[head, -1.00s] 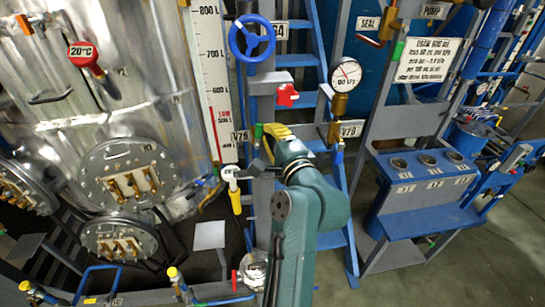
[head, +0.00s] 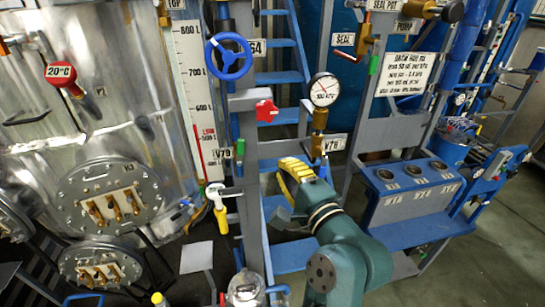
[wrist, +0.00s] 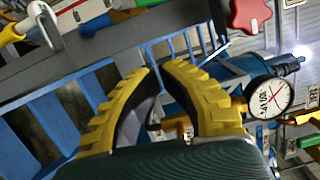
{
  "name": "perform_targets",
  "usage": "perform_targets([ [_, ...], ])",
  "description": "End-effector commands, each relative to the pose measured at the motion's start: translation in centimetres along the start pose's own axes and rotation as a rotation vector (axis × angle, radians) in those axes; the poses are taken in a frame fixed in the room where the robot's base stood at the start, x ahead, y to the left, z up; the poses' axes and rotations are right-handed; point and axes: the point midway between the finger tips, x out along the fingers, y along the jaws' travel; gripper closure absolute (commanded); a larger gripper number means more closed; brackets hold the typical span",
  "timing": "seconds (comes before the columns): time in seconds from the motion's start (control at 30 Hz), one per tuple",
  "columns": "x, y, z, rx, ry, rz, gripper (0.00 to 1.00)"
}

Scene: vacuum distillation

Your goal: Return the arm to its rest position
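My gripper (head: 293,169) has yellow ribbed fingers and sits in front of the blue ladder, right of the grey post. In the wrist view its two fingers (wrist: 159,70) curve toward each other. A narrow gap shows between their tips, with background and nothing held between them. My teal arm (head: 345,260) reaches up from the bottom of the head view, bent at the elbow. The white valve with a yellow handle (head: 220,208) stands left of my gripper, apart from it, handle hanging down.
A round pressure gauge (head: 324,89) on a brass fitting stands just above and right of my gripper. A blue handwheel (head: 228,56) and a red knob (head: 266,110) are on the post. A blue bench (head: 420,228) stands at right. Open floor (head: 480,265) lies lower right.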

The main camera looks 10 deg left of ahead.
Motion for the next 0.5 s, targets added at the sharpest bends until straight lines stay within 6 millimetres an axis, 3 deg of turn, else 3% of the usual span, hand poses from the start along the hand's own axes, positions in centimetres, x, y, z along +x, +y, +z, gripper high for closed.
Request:
perform_targets([
  [0.2, -2.2, 0.1, 0.0, 0.002, -0.001, 0.000, 1.00],
  [0.5, -2.3, 0.1, 0.0, 0.002, -0.001, 0.001, 1.00],
])
